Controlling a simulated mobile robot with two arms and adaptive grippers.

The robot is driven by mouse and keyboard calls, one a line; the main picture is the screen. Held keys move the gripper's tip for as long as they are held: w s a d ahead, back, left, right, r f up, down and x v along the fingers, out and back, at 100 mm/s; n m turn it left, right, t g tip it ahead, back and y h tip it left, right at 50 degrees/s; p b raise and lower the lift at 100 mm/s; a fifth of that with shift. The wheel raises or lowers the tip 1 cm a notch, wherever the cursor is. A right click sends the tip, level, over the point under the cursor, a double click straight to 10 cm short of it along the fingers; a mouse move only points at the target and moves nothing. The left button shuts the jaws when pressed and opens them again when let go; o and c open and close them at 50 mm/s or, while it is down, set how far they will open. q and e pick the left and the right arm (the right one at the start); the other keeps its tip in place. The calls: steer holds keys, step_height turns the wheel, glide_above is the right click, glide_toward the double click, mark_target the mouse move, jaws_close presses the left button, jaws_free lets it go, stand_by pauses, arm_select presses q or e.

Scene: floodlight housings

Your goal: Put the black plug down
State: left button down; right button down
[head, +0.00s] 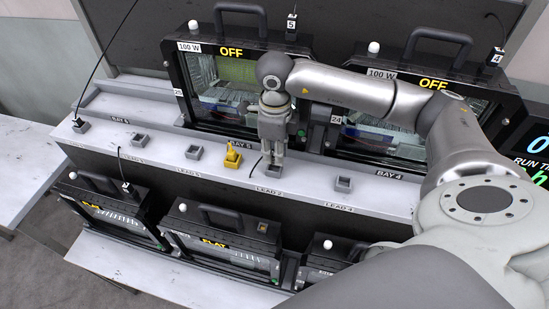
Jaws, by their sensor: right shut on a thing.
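My right gripper (272,162) reaches down over the ledge, its fingers pointing at the LEAD 2 socket (273,172). It is shut on the black plug, which is mostly hidden between the fingers. A thin dark cable (254,165) curves beside the fingertips on the left. The fingertips are right at the socket; I cannot tell whether the plug is seated in it. My left gripper is not in view.
A yellow plug (233,155) stands on the ledge left of my gripper. Empty-looking sockets (343,184) and (193,153) flank it. Floodlight housings marked OFF (230,85) stand behind; housings marked FLAT (222,245) stand in front, below the ledge.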

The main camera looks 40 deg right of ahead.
step_height(320, 180, down, 2)
steer(key=shift+f, duration=0.25)
steer(key=shift+a, duration=0.1)
steer(key=shift+f+b, duration=0.15)
steer(key=shift+b, duration=0.25)
steer(key=c, duration=1.4)
jaws_free()
steer(key=shift+o, duration=0.2)
